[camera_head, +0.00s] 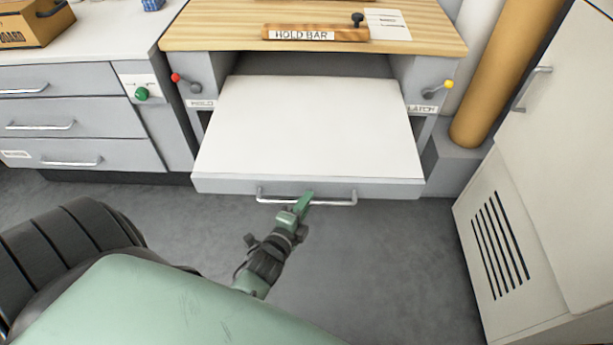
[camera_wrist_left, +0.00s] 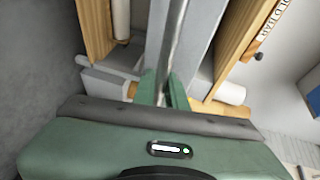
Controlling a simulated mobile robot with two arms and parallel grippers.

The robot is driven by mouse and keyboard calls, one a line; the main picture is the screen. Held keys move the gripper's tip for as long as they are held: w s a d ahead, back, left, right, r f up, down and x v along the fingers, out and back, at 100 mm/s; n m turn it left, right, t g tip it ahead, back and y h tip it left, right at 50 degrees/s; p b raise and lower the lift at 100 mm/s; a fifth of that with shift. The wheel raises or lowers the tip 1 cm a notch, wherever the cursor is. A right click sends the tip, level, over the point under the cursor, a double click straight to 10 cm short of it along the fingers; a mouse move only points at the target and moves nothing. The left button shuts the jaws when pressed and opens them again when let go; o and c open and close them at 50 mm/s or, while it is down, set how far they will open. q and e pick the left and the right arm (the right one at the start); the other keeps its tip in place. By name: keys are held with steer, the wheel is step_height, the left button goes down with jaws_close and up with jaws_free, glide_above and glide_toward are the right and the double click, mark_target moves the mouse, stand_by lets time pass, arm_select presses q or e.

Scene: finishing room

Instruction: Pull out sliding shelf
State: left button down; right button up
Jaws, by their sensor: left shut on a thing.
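The sliding shelf (camera_head: 308,125) is a flat white board with a grey front edge. It sticks out from under the wooden-topped bench in the head view. A metal bar handle (camera_head: 335,203) runs along its front. My left gripper (camera_head: 303,201) is at the middle of this handle, shut on it. In the left wrist view the handle (camera_wrist_left: 174,45) runs between the green fingers of my left gripper (camera_wrist_left: 164,88). The fingers hide the part of the bar they hold. My right gripper is not in view.
The bench's wooden top (camera_head: 222,25) holds a bar labelled "HOLD BAR" (camera_head: 315,33). A red-knobbed lever (camera_head: 177,79) and a yellow-knobbed lever (camera_head: 447,85) flank the opening. Drawers (camera_head: 75,117) stand left, a vented cabinet (camera_head: 540,180) right. Floor (camera_head: 390,265) before the shelf is clear.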

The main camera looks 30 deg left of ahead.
arm_select(q)
steer(key=shift+s+d, duration=0.15)
steer(key=shift+s, duration=0.1)
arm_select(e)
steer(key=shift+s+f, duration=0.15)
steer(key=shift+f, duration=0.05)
arm_select(q)
steer(key=c, duration=1.5)
jaws_free()
steer(key=shift+o, duration=0.2)
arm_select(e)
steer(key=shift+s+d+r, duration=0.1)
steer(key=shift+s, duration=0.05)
